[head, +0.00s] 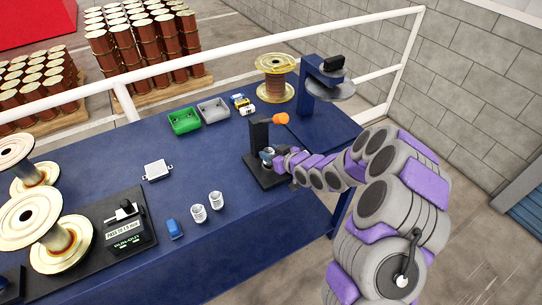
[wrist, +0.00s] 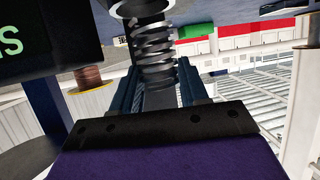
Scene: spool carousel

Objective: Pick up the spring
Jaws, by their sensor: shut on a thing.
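The spring (wrist: 153,50) is a silvery metal coil between my gripper's two dark blue fingers in the wrist view. My gripper (wrist: 158,82) is shut on it. The spring's upper end meets a dark cylindrical part with a pale ring. The spring is too small there to make out clearly. Whether it still rests on the stand's base cannot be told.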

